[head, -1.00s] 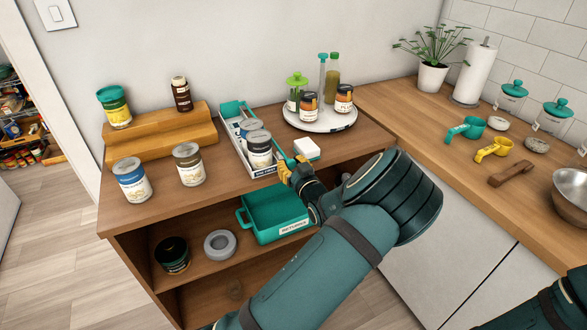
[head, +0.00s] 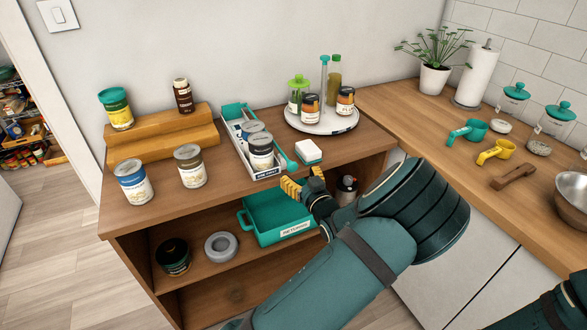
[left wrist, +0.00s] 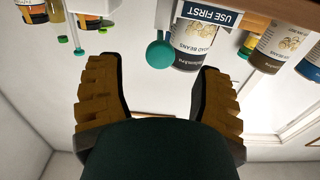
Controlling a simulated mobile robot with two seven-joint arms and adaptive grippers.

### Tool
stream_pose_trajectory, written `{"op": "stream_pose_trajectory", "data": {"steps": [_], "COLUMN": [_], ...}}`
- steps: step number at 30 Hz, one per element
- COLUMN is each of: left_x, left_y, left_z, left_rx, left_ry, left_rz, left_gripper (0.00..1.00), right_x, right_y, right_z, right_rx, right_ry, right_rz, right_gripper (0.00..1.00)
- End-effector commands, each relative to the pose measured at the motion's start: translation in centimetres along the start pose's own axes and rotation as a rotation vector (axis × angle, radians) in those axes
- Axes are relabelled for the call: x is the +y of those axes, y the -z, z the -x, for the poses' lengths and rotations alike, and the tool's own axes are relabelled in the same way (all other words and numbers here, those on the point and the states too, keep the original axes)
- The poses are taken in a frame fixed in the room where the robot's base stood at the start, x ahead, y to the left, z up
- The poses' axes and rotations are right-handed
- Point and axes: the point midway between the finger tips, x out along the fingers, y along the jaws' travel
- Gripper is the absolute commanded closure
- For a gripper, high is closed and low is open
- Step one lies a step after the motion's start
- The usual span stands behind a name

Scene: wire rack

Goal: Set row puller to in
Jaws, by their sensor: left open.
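The row puller shows as a teal rod (head: 285,157) along the right side of a white tray (head: 238,140) on the cabinet top. A teal piece also shows at the tray's back. In the left wrist view the puller's round teal end (left wrist: 159,53) sits beside the tray's "USE FIRST" label (left wrist: 208,15). Cans (head: 261,151) stand in a row in the tray. My left gripper (head: 304,183) is open and empty, just in front of and below the tray's front, apart from the puller. Its yellow-padded fingers also frame the left wrist view (left wrist: 158,95). My right gripper is out of view.
A white-and-teal box (head: 309,152) and a turntable (head: 321,120) with bottles and jars stand right of the tray. Cans and a wooden step riser (head: 163,139) stand left. A teal "RETURNS" bin (head: 277,215) sits on the shelf below my gripper.

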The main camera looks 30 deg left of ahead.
Motion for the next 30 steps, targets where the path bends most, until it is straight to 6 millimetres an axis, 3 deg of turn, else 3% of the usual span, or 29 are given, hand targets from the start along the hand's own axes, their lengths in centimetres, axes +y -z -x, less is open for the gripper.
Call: {"op": "stream_pose_trajectory", "data": {"steps": [6, 12, 30], "left_x": [0.0, 0.0, -0.1], "left_y": [0.1, 0.0, -0.3], "left_z": [4.3, 6.4, 6.7], "left_rx": [-0.001, 0.000, -0.010], "left_ry": [-0.001, 0.000, -0.001], "left_rz": [0.000, 0.000, -0.005], "left_gripper": [0.34, 0.34, 0.34], "right_x": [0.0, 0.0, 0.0], "right_y": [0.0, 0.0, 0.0], "right_z": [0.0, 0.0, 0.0], "right_rx": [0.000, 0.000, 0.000], "right_ry": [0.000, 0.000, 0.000], "right_rz": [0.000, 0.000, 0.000], "right_gripper": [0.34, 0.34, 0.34]}}
